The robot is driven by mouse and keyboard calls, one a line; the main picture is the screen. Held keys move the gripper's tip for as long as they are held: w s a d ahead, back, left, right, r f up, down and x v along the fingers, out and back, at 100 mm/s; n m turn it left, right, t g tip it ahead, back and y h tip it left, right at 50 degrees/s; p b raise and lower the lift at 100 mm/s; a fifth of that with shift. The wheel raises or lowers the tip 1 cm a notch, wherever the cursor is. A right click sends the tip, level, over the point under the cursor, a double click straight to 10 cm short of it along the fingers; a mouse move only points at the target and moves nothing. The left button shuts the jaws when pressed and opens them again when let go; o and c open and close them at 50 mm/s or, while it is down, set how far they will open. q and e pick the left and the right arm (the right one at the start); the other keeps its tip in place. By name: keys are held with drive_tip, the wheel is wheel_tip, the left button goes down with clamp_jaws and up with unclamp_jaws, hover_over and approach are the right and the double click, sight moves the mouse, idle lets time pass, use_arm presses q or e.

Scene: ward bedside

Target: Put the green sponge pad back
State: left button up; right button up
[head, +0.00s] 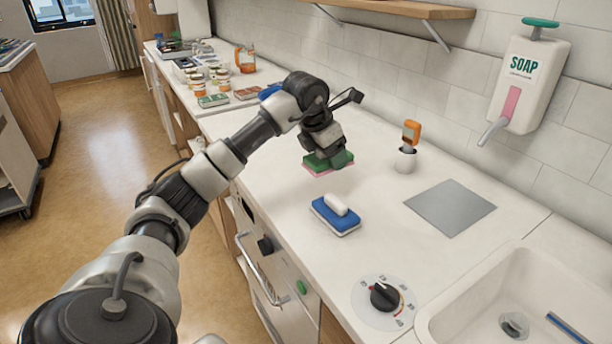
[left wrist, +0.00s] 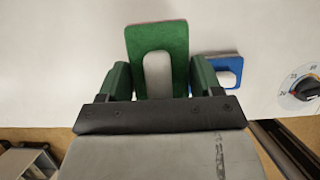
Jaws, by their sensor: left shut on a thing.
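The green sponge pad (head: 342,160) has a pink lower layer and is at my left gripper (head: 328,155), over the white counter. In the left wrist view the green pad (left wrist: 178,45) shows a pale grip piece on top. My left gripper (left wrist: 161,75) is shut on it, with one finger on each side. I cannot tell whether the pad touches the counter. My right gripper is not in view.
A blue sponge pad (head: 327,216) with a white grip lies nearer; it shows beside the green pad in the left wrist view (left wrist: 232,66). A grey plate (head: 450,207), a white holder (head: 405,161) with an orange-topped item, a dial (head: 384,298) and a sink (head: 440,325) are right. Jars stand behind.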

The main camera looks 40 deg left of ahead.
use_arm(q)
hover_over(309, 183)
drive_tip(key=s, duration=0.1)
drive_tip(key=f, duration=0.4)
drive_tip(key=shift+a+f, duration=0.1)
drive_tip(key=shift+a, duration=0.1)
drive_tip(key=shift+f, duration=2)
drive_tip(key=shift+s, duration=0.1)
drive_tip(key=o, duration=0.8)
drive_tip(key=shift+f, duration=0.1)
drive_tip(key=shift+o, duration=0.2)
